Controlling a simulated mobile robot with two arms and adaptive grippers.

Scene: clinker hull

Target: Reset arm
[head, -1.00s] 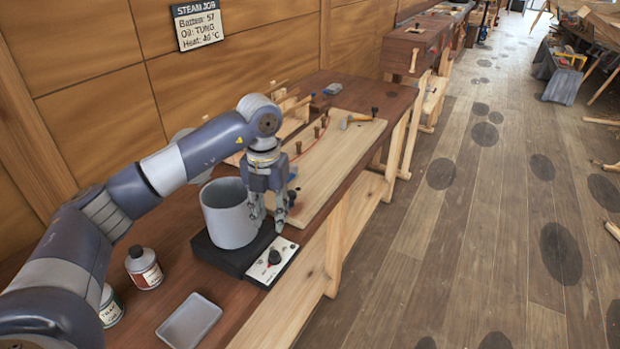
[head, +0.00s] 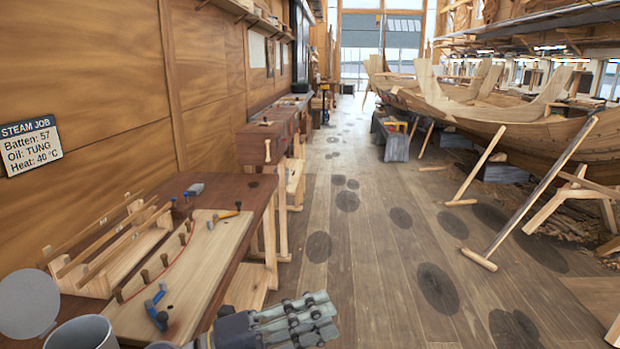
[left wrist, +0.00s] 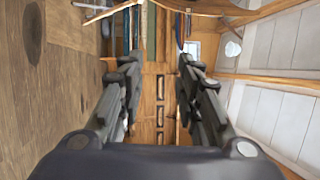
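My left gripper (head: 318,318) shows at the bottom of the head view, low and in front of the bench, with its fingers pointing right. In the left wrist view the left gripper (left wrist: 158,68) has its two fingers well apart, with nothing between them. It is clear of the grey pot (head: 82,335), whose rim shows at the bottom left of the head view. The rest of the pot is cut off by the frame. My right gripper is in neither view.
The bench (head: 262,192) carries a pale plank (head: 185,268) with pegs, a red line and a blue clamp (head: 157,305). A wall sign (head: 31,146) reads Batten 57, TUNG, 40 °C. A wooden hull (head: 500,120) on props stands right. The floor (head: 345,235) between is mostly clear.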

